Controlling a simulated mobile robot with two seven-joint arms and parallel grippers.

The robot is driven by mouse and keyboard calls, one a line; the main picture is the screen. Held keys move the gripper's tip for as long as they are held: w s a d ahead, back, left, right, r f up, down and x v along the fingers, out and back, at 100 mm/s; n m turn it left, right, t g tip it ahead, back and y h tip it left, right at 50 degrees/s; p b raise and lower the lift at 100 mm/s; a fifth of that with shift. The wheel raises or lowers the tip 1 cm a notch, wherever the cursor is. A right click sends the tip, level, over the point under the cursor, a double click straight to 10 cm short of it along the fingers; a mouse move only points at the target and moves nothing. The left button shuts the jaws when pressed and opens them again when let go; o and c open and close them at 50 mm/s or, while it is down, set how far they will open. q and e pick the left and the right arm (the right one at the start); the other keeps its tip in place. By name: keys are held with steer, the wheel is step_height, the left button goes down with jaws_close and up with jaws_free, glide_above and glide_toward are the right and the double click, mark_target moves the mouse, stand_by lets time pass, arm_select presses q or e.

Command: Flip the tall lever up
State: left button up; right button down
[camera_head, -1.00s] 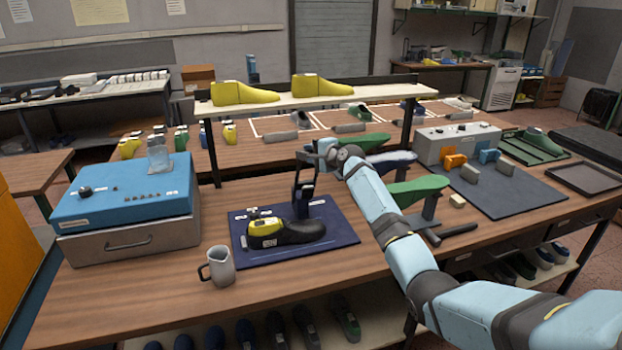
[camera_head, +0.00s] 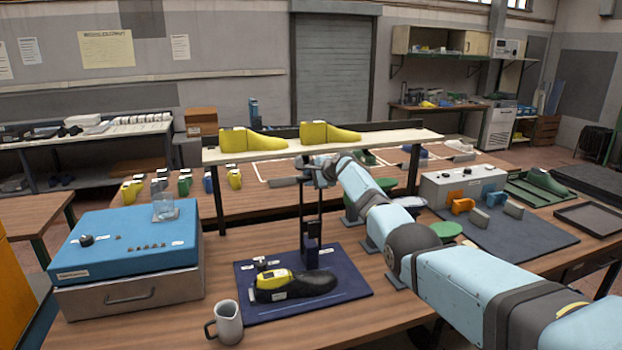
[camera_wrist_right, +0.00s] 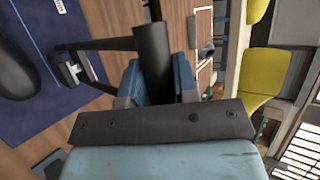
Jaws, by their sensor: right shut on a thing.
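The tall lever (camera_head: 320,212) stands near the back of the dark blue mat (camera_head: 352,286), its thin dark bars rising close to upright from a dark block. My right gripper (camera_head: 320,177) is at the top of the lever. In the right wrist view, the gripper (camera_wrist_right: 157,88) is shut on the lever's dark round grip (camera_wrist_right: 153,58), with a blue-grey finger on each side. The fingers hide part of the grip. My left gripper is not in view.
A black shoe last with a yellow top (camera_head: 292,287) lies in front of the lever. A jug (camera_head: 229,323) stands left of the mat. A blue-topped box (camera_head: 125,243) is farther left. A raised shelf with yellow lasts (camera_head: 252,141) runs behind the gripper.

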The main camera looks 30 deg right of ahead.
steer(key=shift+r, duration=0.15)
steer(key=c, duration=1.1)
jaws_free()
steer(key=shift+w, duration=0.1)
steer(key=shift+o, duration=1.1)
steer(key=shift+w+f, duration=0.2)
steer(key=shift+f, duration=0.1)
steer(key=b+v, duration=0.1)
steer(key=v, duration=1.2)
steer(key=shift+s+r, duration=0.2)
steer(key=shift+s, duration=0.15)
